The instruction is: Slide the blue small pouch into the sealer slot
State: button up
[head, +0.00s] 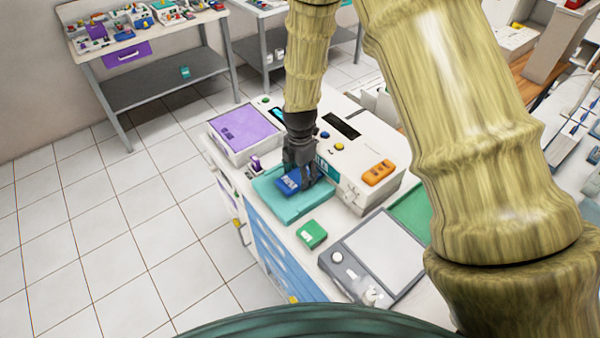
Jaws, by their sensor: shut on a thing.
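The blue small pouch (288,184) is in my gripper (303,182), just above the teal tray (268,196). My gripper points down and is shut on the pouch, covering part of its right side. The sealer appears to be the white box-shaped machine (362,150) right behind and beside my gripper, with a dark slot-like strip (341,126) on its top. I cannot tell whether the pouch touches the tray. The sealer's side facing the tray is partly hidden by my gripper.
A purple-lidded box (243,131) stands left of the sealer. A green box (312,234) lies in front of the tray. A grey flat-topped device (372,255) and a green tray (412,212) are at right. An orange item (378,172) rests on the sealer.

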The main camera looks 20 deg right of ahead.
jog(key=shift+f, duration=0.1)
dwell(0.3)
jog(key=o, duration=1.1)
notch_tip(320, 180, up, 12)
